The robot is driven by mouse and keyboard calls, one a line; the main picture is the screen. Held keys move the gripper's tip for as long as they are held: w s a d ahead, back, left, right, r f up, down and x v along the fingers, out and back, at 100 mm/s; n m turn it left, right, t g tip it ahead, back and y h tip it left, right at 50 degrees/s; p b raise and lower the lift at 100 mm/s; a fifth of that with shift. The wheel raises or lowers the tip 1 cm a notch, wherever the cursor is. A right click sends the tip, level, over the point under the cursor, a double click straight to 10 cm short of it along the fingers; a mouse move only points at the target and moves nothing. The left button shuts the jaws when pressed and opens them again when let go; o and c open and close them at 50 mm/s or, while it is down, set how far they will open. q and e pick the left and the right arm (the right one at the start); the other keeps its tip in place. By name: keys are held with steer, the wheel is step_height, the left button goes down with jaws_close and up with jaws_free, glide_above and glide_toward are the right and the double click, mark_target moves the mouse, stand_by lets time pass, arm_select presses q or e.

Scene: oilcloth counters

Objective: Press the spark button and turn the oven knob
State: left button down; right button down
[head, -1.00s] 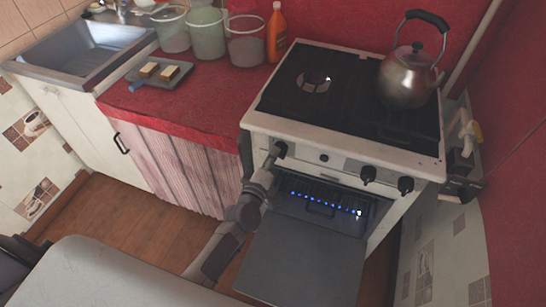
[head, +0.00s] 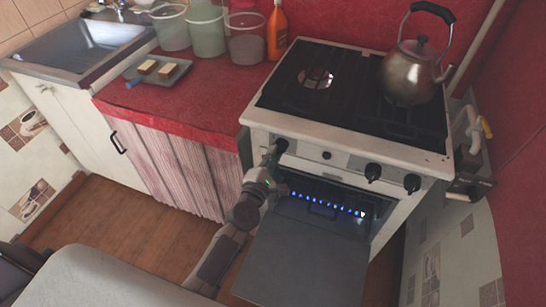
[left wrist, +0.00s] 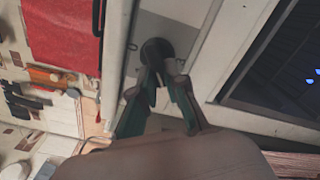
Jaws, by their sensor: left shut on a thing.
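The white stove (head: 340,150) stands at the centre right, its front panel carrying dark knobs. The oven knob (head: 281,146) is at the panel's left end and shows as a black round knob (left wrist: 157,49) in the left wrist view. My left gripper (head: 272,158) is shut on this knob, its teal fingers (left wrist: 160,75) at either side of it. The small dark spark button (head: 326,155) sits to the right of the knob, with nothing touching it. The oven door (head: 305,255) hangs open, and a row of blue flames (head: 325,203) burns inside. My right gripper is not in view.
A kettle (head: 411,75) stands on the hob. The red counter (head: 190,100) left of the stove holds a tray (head: 158,75), tubs and an orange bottle (head: 277,32).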

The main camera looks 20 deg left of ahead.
arm_select(q)
steer(key=n, duration=0.3)
steer(key=n+b, duration=0.1)
steer(key=n, duration=0.3)
steer(key=d+n, duration=0.1)
steer(key=n, duration=0.3)
steer(key=shift+s+f+b, duration=0.1)
steer(key=shift+f+b, duration=0.2)
steer(key=shift+f, duration=0.1)
steer(key=c, duration=1.2)
jaws_free()
steer(key=shift+r, duration=0.1)
